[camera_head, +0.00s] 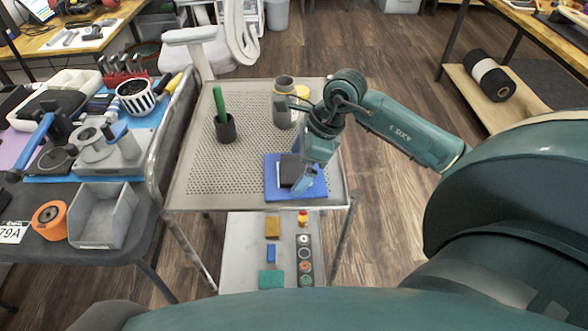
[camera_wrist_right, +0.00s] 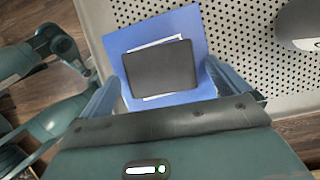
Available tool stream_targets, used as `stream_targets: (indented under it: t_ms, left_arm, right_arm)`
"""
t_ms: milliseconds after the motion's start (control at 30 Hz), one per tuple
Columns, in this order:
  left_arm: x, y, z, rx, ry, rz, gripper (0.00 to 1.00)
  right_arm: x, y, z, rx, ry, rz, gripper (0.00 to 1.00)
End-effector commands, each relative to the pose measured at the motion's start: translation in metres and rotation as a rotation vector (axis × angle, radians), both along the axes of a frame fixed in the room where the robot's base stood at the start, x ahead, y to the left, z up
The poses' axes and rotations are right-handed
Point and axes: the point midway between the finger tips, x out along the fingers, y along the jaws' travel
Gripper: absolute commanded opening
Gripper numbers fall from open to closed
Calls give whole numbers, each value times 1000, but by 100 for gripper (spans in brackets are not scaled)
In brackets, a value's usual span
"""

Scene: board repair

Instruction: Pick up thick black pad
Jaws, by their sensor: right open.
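The thick black pad (camera_head: 288,169) lies on a blue sheet (camera_head: 312,189) on the perforated cart top. In the right wrist view the black pad (camera_wrist_right: 160,70) lies slightly tilted on a white piece, whose edges show, with the blue sheet (camera_wrist_right: 125,42) under both. My right gripper (camera_head: 302,183) is above the blue sheet, its near part covering the pad's right side in the head view. In the wrist view its open fingers (camera_wrist_right: 163,72) stand on either side of the pad, with nothing held between them. The height of the gripper over the pad is hard to tell. My left gripper does not show.
On the cart top (camera_head: 200,175), a dark cup with a green tool (camera_head: 225,127) stands left and a grey container (camera_head: 284,108) stands behind. A lower shelf (camera_head: 240,240) holds small coloured items. A cluttered bench (camera_head: 150,205) is at left. The cart's front left is clear.

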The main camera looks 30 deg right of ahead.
Motion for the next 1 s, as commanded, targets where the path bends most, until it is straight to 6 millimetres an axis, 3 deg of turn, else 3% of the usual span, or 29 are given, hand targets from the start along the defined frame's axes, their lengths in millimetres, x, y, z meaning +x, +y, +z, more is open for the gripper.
stream_targets:
  t_ms: [200,867,1000]
  left_arm:
    - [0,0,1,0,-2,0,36]
    - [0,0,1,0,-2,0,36]
    - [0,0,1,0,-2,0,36]
  right_arm:
    - [0,0,-1,-1,-1,0,100]
    - [0,0,0,-1,-1,0,46]
    - [1,0,1,1,-3,-1,45]
